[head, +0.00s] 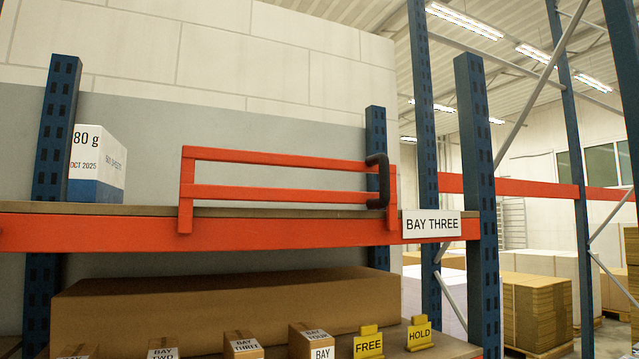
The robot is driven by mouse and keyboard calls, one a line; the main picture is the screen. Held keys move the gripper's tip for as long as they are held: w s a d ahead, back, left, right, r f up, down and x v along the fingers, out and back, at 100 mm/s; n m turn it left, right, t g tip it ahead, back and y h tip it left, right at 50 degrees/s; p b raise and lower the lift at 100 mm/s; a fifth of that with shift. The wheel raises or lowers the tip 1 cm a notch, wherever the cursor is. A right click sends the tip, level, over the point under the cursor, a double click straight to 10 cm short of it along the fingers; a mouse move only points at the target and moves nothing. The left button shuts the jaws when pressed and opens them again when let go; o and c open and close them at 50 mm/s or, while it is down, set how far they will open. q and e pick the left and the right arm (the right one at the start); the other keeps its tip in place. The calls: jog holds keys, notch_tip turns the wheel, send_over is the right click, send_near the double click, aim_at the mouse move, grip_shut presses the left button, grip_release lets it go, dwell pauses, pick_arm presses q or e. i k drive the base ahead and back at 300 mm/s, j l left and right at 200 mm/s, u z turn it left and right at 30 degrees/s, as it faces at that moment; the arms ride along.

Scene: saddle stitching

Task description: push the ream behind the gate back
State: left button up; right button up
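The ream (97,163) is a white and blue block with "80 g" and "OCT 2025" printed on it. It stands upright on the upper shelf (150,209) at the left, partly hidden by the blue left upright. In this view it shows to the left of the gate, not through its bars. The gate (280,194) is an orange two-bar frame across the front of the shelf, with a black handle (383,180) at its right end. The shelf behind the bars looks bare. Neither of my grippers is in view.
An orange beam (120,234) with a "BAY THREE" sign (431,224) runs below the gate. The lower shelf holds a long brown box (230,305), several small labelled boxes (243,346) and yellow "FREE" (368,343) and "HOLD" (419,334) markers.

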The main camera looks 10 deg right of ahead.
aim_at(97, 166)
jog(key=l+u, duration=0.7)
jog(key=u, duration=0.15)
